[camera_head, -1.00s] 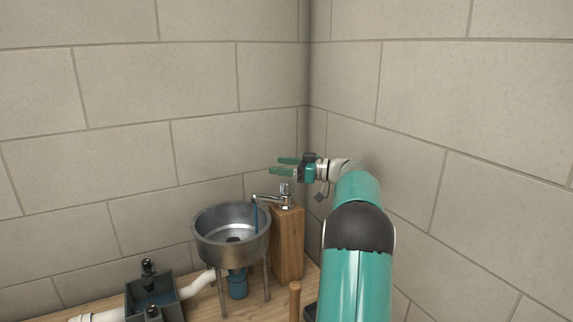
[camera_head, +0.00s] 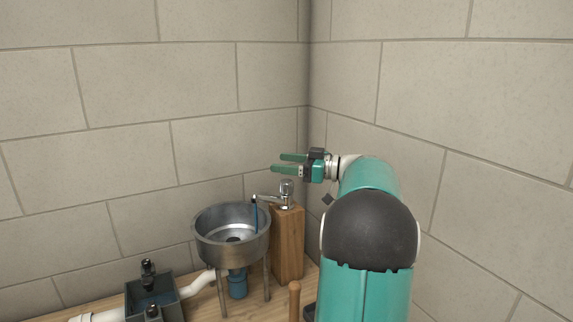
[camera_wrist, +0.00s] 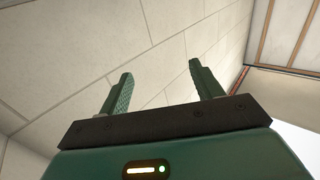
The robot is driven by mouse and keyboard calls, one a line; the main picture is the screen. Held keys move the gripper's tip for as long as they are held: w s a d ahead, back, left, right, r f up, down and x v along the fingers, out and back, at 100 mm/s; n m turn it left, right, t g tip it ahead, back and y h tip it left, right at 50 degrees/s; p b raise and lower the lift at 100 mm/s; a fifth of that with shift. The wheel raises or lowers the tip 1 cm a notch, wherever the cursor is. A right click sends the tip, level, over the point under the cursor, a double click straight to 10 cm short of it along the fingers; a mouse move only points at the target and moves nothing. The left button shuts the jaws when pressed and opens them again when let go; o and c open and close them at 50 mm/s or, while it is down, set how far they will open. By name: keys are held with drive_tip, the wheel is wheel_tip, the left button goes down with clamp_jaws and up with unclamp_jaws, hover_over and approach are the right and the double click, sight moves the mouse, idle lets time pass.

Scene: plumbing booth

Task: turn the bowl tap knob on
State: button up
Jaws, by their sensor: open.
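The bowl tap (camera_head: 270,198) has a chrome spout reaching left over the metal bowl (camera_head: 232,250). Its knob (camera_head: 287,187) stands upright on top of the tap, on a wooden block (camera_head: 288,243). A blue strip, which looks like water, hangs below the spout into the bowl. My gripper (camera_head: 283,163) is open and empty, pointing left, above the knob in the picture and apart from it. In the wrist view its two green fingers (camera_wrist: 165,92) stand wide apart with only wall between them. The tap is not in the wrist view.
A dark grey box (camera_head: 150,292) with black fittings stands at the lower left, joined by white pipe to the blue trap (camera_head: 238,285) under the bowl. A wooden peg (camera_head: 295,300) stands in front of the block. Block walls meet in a corner behind.

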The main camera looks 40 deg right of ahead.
drive_tip(key=m+t+h, duration=0.2)
drive_tip(key=m+h, duration=0.7)
drive_tip(key=h, duration=0.5)
approach(284, 179)
drive_tip(key=x, duration=1)
drive_tip(key=shift+w+f, duration=0.1)
drive_tip(key=shift+f, duration=0.3)
drive_tip(key=c, duration=1)
drive_tip(key=shift+n+y, duration=0.7)
drive_tip(key=shift+y, duration=0.5)
